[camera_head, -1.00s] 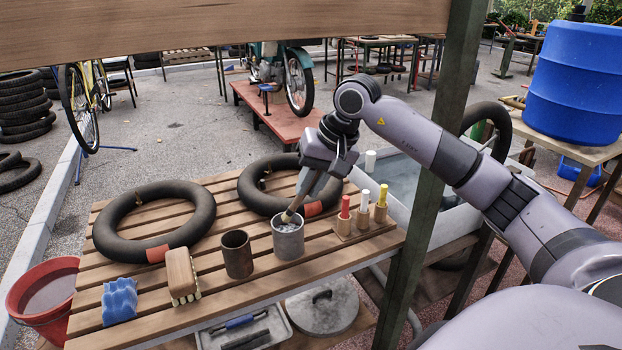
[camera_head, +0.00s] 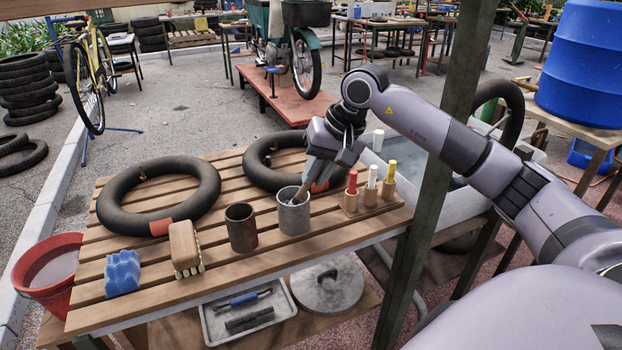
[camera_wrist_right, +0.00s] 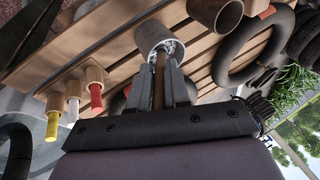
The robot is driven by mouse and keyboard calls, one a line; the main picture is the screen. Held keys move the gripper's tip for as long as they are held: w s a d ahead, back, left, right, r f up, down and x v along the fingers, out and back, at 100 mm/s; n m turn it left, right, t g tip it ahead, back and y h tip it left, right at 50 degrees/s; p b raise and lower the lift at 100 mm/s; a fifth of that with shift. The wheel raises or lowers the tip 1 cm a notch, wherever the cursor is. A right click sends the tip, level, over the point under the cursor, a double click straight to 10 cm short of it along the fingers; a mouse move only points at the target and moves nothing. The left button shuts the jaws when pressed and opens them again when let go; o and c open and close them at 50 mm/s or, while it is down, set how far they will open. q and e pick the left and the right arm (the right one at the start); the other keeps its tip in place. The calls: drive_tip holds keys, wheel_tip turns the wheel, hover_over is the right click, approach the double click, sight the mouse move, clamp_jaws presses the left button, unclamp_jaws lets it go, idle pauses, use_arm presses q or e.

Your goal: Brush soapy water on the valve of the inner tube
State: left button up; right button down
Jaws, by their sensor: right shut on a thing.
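My right gripper (camera_head: 311,179) is shut on a brush (camera_head: 299,194), above a grey metal cup (camera_head: 294,216) on the slatted table. The brush slants down into the cup, and its lower end is hidden inside. In the right wrist view the brush handle (camera_wrist_right: 158,82) lies between the fingers, over the cup's mouth. One black inner tube (camera_head: 128,218) with a red patch lies at the table's left, a small brass-coloured valve (camera_head: 141,172) at its far inner side. A second tube (camera_head: 258,174) lies behind the cup, partly hidden by my gripper. My left gripper is out of view.
A rusty cup (camera_head: 241,230), a wooden brush (camera_head: 184,245) and a blue sponge (camera_head: 122,273) stand along the table's front. Several coloured sticks in wooden holders (camera_head: 369,196) stand right of the grey cup. A green post (camera_head: 436,180) rises at the table's right.

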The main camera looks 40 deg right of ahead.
drive_tip(key=shift+r, duration=0.1)
wheel_tip(320, 180, up, 2)
drive_tip(key=shift+r+p, duration=0.25)
drive_tip(key=shift+p, duration=0.8)
wheel_tip(320, 180, up, 2)
drive_tip(key=shift+p, duration=0.75)
drive_tip(key=shift+r+p, duration=1.45)
drive_tip(key=shift+r, duration=0.45)
